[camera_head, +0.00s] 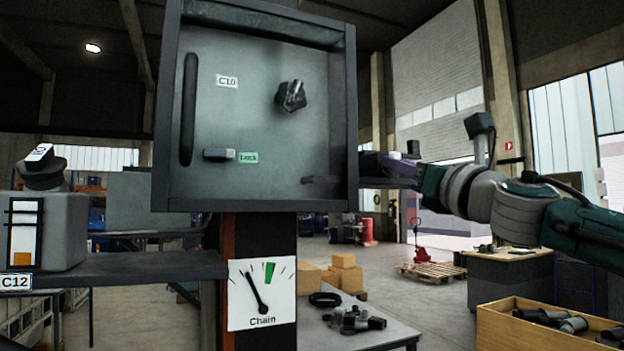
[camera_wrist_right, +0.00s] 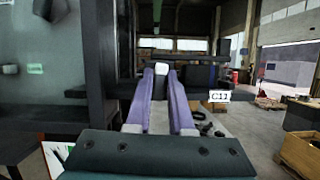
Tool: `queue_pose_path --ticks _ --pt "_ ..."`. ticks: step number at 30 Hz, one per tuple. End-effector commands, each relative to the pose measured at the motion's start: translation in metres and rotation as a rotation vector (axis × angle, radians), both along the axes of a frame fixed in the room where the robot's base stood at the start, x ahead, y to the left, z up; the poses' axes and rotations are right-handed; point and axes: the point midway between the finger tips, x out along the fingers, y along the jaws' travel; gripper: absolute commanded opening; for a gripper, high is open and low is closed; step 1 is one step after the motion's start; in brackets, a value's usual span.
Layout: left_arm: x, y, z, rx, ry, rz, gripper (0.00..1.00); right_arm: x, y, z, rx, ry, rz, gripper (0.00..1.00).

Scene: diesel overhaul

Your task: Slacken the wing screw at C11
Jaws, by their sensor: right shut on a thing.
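The C11 label (camera_wrist_right: 219,95) shows in the right wrist view, at the right end of a dark bar (camera_wrist_right: 80,93) beside the cabinet. My right gripper (camera_wrist_right: 160,70) has its two purple fingers closing in at the tips on a small pale piece (camera_wrist_right: 159,72), which I take to be the wing screw. Most of it is hidden by the fingers, so its turn cannot be read. In the head view my right gripper (camera_head: 366,165) reaches in from the right, at the right side of the cabinet, and the screw itself is hidden there. My left gripper is not in view.
The grey cabinet (camera_head: 255,120) carries a C10 label (camera_head: 227,81), a dark knob (camera_head: 291,96) and a green Lock tag (camera_head: 248,157). Below it, a Chain gauge (camera_head: 262,293) has its needle left of the green band. A block (camera_head: 60,235) stands above the C12 label (camera_head: 15,282).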

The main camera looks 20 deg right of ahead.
Motion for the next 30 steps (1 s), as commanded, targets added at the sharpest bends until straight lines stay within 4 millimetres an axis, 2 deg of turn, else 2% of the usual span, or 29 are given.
queue_pose_path --ticks 1,2,5,11,13,16,17,18,27,30 --pt "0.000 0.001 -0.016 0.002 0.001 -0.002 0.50 -0.001 -0.002 -0.004 -0.083 -0.015 -0.005 0.00" --pt "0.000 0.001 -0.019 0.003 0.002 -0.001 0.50 -0.001 -0.002 -0.003 -0.121 -0.019 -0.003 0.00" --pt "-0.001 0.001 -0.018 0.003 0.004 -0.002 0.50 -0.001 -0.001 0.001 -0.179 -0.022 -0.003 0.00" --pt "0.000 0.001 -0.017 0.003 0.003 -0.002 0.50 -0.001 0.000 0.002 -0.178 -0.021 -0.002 0.00" --pt "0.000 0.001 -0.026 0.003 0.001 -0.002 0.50 -0.001 -0.001 -0.001 -0.235 -0.027 -0.003 0.00" --pt "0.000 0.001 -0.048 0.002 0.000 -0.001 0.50 -0.001 -0.002 -0.005 -0.411 -0.043 -0.006 0.00" --pt "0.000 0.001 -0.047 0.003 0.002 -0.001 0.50 -0.001 -0.001 -0.001 -0.438 -0.045 -0.003 0.21" --pt "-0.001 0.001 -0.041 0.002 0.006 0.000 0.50 -0.001 0.000 0.003 -0.428 -0.042 -0.002 0.26" --pt "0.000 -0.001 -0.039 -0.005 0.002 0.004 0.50 -0.001 0.000 0.001 -0.423 -0.038 0.001 0.59" --pt "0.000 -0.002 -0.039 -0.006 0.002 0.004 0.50 -0.001 0.000 0.001 -0.422 -0.037 0.000 0.59"
